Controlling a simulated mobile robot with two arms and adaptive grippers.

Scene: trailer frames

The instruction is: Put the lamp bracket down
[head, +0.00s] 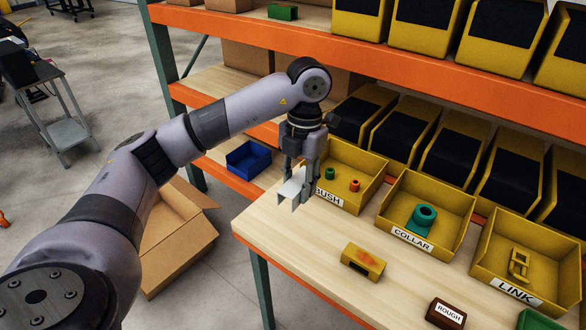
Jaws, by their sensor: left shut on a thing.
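My left gripper (300,178) reaches in from the left and points down over the left end of the wooden bench (285,238). It is shut on a pale grey, angular channel-shaped piece, which I take as the lamp bracket (291,189). The bracket is in front of the BUSH bin's left side. Whether its lower edge touches the bench I cannot tell. The fingers hide part of the bracket. My right gripper is not in view.
Yellow bins labelled BUSH (345,195), COLLAR (411,243) and LINK (512,289) line the bench. A yellow block (363,262) and a brown ROUGH box (446,313) stand in front. The bench's front left is bare. A cardboard box (172,245) is on the floor.

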